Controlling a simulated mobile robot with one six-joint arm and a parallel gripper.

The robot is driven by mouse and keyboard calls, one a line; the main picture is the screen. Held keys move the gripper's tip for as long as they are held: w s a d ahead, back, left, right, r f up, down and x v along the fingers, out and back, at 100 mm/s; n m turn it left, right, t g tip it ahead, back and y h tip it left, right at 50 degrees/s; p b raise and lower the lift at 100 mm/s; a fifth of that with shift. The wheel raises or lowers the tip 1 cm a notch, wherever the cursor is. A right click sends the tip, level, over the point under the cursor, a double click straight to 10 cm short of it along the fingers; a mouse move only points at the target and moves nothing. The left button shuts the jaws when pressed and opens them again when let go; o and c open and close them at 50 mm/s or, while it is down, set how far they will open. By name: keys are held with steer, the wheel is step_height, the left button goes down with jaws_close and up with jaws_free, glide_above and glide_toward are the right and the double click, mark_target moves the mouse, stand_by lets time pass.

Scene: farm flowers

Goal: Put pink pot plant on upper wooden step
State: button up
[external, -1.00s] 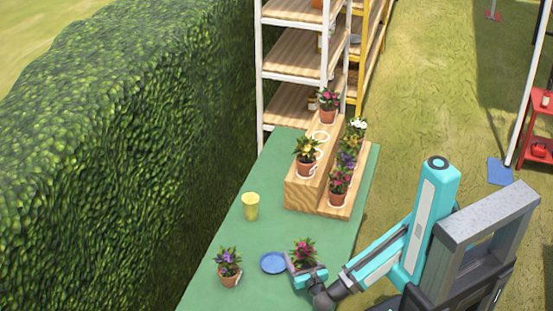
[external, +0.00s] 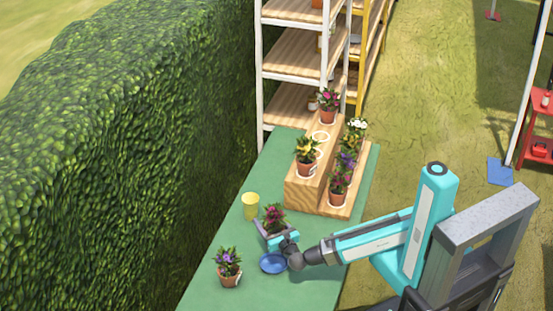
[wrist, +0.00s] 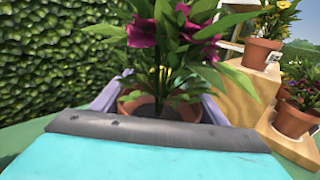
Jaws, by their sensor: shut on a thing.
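A potted plant with dark pink flowers (external: 273,217) is held in my gripper (external: 273,236), above the green table near the yellow cup. The wooden step stand (external: 305,193) is at the far end of the table. Its upper step holds a yellow-flowered pot (external: 306,156) at the near end and a pink-flowered pot (external: 327,105) at the far end.
The lower step carries several pots, with a pink one (external: 339,187) nearest. A yellow cup (external: 251,206), a blue saucer (external: 273,263) and a purple-flowered pot (external: 229,267) are on the green table (external: 215,236). A hedge (external: 110,150) runs along the left; shelves (external: 295,52) stand behind.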

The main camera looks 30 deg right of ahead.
steer(key=w+d+r+n+y+b, duration=0.1)
steer(key=w+d+r, duration=0.3)
steer(key=w, duration=0.4)
steer(key=w+d+r+n+y+b, duration=0.15)
steer(key=w+d+r, duration=0.25)
steer(key=w, duration=0.4)
steer(key=w+d+r+y+b, duration=0.1)
steer(key=w+d+r+y, duration=0.2)
steer(key=w, duration=0.5)
steer(key=w+d+r+n+g+y, duration=0.1)
steer(key=w+d+r, duration=0.1)
steer(key=d, duration=0.5)
steer(key=w+d+r+n+g+y, duration=0.1)
steer(key=w+d+r+n+y, duration=0.1)
steer(key=d, duration=0.6)
steer(key=w+d+r+n+g+y, duration=0.1)
steer(key=w+d+r+n+y, duration=0.1)
steer(key=d, duration=0.6)
steer(key=shift+w+d+b, duration=0.25)
steer(key=shift+w+b, duration=0.1)
steer(key=shift+w, duration=0.4)
steer(key=shift+y, duration=0.25)
steer(key=shift+f, duration=2)
steer(key=shift+f, duration=2)
